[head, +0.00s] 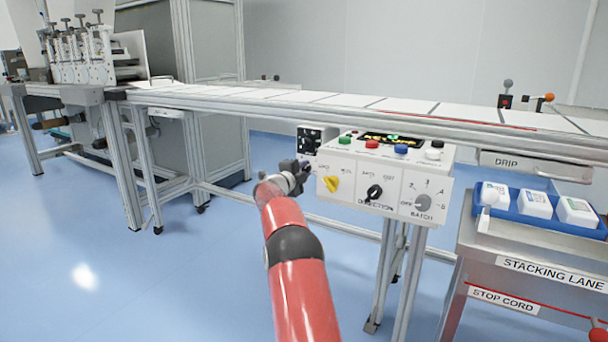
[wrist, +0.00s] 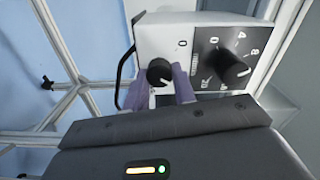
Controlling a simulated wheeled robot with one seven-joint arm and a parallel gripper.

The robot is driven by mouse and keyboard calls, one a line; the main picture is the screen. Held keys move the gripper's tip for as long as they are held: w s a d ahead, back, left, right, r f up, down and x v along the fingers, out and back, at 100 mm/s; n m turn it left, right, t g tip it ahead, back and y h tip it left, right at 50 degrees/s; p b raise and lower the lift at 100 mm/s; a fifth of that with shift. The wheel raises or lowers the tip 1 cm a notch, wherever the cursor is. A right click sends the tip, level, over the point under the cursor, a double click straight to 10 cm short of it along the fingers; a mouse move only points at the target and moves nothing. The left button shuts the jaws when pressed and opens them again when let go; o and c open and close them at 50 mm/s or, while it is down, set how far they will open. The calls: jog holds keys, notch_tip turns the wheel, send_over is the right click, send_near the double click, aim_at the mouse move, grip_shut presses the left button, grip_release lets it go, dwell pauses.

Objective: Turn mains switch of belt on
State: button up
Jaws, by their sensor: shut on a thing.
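In the wrist view, the two purple fingers of my gripper (wrist: 161,88) are shut on a small round black knob (wrist: 159,71), one finger on each side. The knob is on a white face of a box, with a "0" printed above it. I take it to be the mains switch; its pointer direction is not clear. In the head view, my gripper (head: 303,168) is at the left end of the white control box (head: 343,208) under the belt (head: 350,101). The knob it holds is hidden there.
A black panel with another black knob (wrist: 228,63) is close right of my fingers. The control box front carries a yellow knob (head: 330,184), a black direction knob (head: 374,193) and a grey batch knob (head: 423,203). A black wire handle (wrist: 125,78) is left of my fingers.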

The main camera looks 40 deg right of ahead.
jog(key=shift+f+m+b, duration=0.15)
jog(key=shift+m+b, duration=0.25)
jog(key=shift+m, duration=0.6)
jog(key=o, duration=1)
jog(key=b+v, duration=0.1)
jog(key=v, duration=0.7)
